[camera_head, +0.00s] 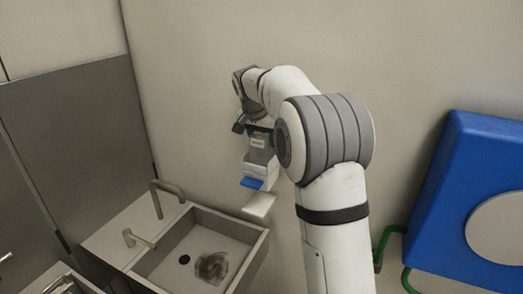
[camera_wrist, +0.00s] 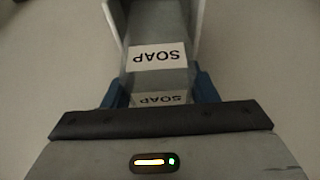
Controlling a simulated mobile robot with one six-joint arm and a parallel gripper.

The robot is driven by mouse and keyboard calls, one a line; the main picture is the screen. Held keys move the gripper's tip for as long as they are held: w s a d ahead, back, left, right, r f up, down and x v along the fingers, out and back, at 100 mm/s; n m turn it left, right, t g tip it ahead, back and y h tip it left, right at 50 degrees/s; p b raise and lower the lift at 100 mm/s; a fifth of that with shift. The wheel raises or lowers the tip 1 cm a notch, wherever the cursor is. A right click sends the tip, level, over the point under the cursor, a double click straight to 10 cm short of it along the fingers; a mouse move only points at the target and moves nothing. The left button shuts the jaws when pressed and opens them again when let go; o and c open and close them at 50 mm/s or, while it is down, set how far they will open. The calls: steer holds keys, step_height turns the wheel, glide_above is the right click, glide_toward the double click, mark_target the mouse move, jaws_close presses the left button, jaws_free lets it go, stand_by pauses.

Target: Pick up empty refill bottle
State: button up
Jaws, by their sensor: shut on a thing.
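The refill bottle (camera_wrist: 158,32) is a grey, see-through container with a white SOAP label, upside down in the wrist view. My gripper (camera_wrist: 158,90) has its blue fingers on either side of the bottle's near end and is shut on it. Pale side walls of a housing flank the bottle's far part. In the head view, a pale box-shaped dispenser (camera_head: 259,165) with a blue lower part is at the end of my arm, in front of the wall. The bottle's contents and far end cannot be made out.
A small white piece (camera_head: 260,205) shows just below the dispenser. A sink (camera_head: 160,268) with a tap (camera_head: 157,197) is at lower left. A large blue unit (camera_head: 450,165) with green tubing stands at right. The wall around the dispenser is bare.

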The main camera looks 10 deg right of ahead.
steer(key=c, duration=0.4)
steer(key=shift+o, duration=0.2)
steer(key=shift+r, duration=0.15)
